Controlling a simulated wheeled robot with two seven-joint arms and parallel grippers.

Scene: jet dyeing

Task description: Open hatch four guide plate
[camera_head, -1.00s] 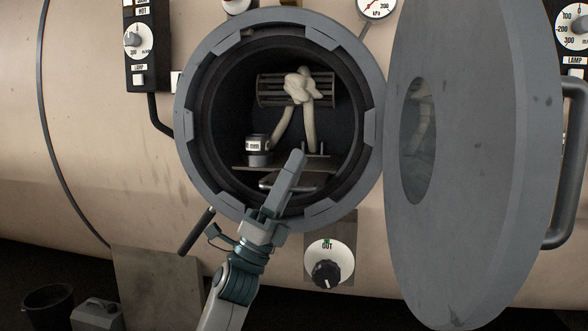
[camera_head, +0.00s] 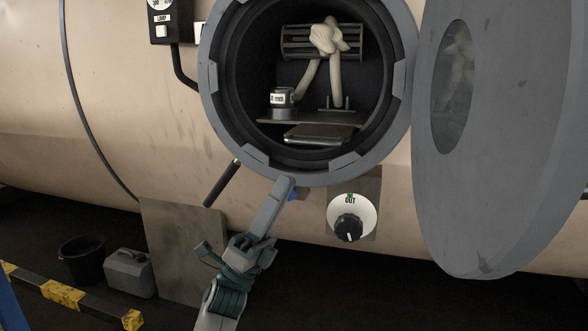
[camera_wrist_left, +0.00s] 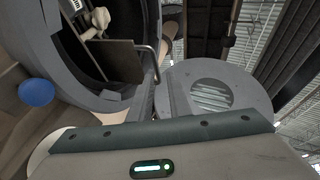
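The round hatch opening (camera_head: 207,90) stands open in the head view, its thick door (camera_head: 500,150) swung to the right. Inside, a dark flat plate (camera_head: 345,118) lies across the opening, with a lighter flat piece (camera_head: 318,136) below its front edge. I cannot tell which one is the guide plate. My left gripper (camera_head: 285,187) is outside, just below the hatch's lower rim, apart from both plates. The left wrist view shows its two fingers (camera_wrist_left: 162,95) with a narrow gap and nothing held. My right gripper is not in view.
A blue ball (camera_wrist_left: 36,92) is beside the gripper in the left wrist view. A dial (camera_head: 352,217) sits below the hatch. A black-handled rod (camera_head: 222,183) juts out at left. A pale rope hangs from a slatted reel (camera_head: 293,42) inside. A bucket and can stand lower left.

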